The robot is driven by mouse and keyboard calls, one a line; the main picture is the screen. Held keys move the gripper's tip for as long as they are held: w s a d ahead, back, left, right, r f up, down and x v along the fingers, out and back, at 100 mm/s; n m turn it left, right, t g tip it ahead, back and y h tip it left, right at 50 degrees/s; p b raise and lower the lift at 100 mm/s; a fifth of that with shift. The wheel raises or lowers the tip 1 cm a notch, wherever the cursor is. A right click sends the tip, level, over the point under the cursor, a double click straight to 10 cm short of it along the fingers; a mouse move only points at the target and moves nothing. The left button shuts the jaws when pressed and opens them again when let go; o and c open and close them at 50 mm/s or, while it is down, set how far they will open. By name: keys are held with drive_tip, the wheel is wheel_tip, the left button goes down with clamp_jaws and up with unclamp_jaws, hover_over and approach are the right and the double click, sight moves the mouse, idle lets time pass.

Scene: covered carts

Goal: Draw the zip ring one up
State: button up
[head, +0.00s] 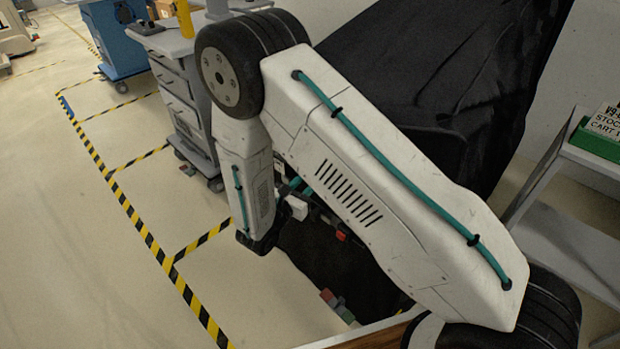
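A black cloth cover (440,70) drapes over a cart. It rises behind my arm at the upper right, and a dark part of it (325,265) shows below my arm. A small red piece (341,236) shows against the dark cover just below my upper arm link; I cannot tell whether it is a zip ring. My own arm crosses the middle of the view and hides much of the cover. I cannot make out my gripper's fingers or any zip line.
A grey drawer cart (180,95) and a blue cart (115,40) stand at the upper left. Small red and green blocks (330,298) show low by the cover. A shelf with a green box (596,140) is at right. Taped floor at left is clear.

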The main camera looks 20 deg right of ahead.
drive_tip(key=shift+x, duration=1.1)
drive_tip(key=shift+c, duration=0.3)
